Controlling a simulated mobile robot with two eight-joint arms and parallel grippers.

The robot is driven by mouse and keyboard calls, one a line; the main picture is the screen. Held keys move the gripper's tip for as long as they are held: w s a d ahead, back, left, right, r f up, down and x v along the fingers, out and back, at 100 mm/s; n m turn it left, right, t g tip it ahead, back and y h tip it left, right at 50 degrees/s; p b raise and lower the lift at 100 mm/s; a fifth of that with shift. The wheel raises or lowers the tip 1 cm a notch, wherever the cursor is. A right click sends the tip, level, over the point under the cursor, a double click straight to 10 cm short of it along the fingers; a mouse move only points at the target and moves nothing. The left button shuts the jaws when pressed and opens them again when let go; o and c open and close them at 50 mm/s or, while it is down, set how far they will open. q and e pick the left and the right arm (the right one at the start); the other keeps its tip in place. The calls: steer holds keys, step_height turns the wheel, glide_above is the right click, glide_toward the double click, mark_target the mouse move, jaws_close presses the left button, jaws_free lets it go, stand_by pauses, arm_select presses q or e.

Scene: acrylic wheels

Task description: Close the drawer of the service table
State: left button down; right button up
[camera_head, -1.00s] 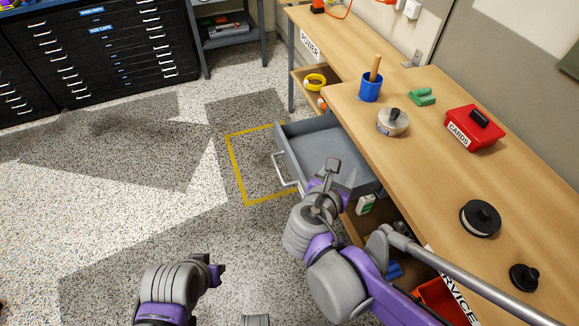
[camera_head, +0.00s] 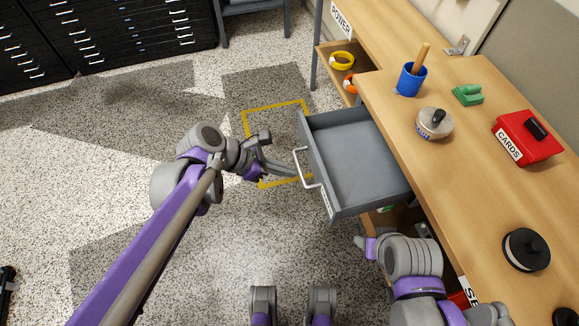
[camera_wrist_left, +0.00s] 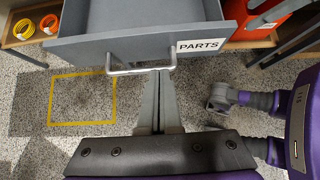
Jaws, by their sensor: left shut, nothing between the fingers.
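The grey drawer (camera_head: 356,160) of the service table (camera_head: 480,215) stands pulled out, empty inside, with a pale bar handle (camera_head: 302,172) on its front. In the left wrist view the drawer front (camera_wrist_left: 130,45) carries a PARTS label, and the handle (camera_wrist_left: 112,70) shows near the fingertips. My left gripper (camera_head: 294,173) is shut and empty, with its fingers pointing at the drawer front by the handle. I cannot tell whether they touch it. My right arm is low beside the table, below the drawer; its gripper (camera_head: 362,241) shows only in part, with its fingers hidden.
On the tabletop are a blue cup (camera_head: 411,80), a round tin (camera_head: 434,123), a green object (camera_head: 467,95), a red CARDS box (camera_head: 528,139) and a black round piece (camera_head: 526,249). Yellow floor tape (camera_head: 276,107) lies left of the drawer.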

mark_target(317, 179)
arm_select(q)
steer(key=b+x, duration=0.1)
steer(key=x, duration=0.7)
steer(key=shift+d+f+b, duration=0.1)
steer(key=shift+f+b, duration=0.05)
steer(key=shift+b, duration=0.15)
steer(key=shift+d, duration=0.1)
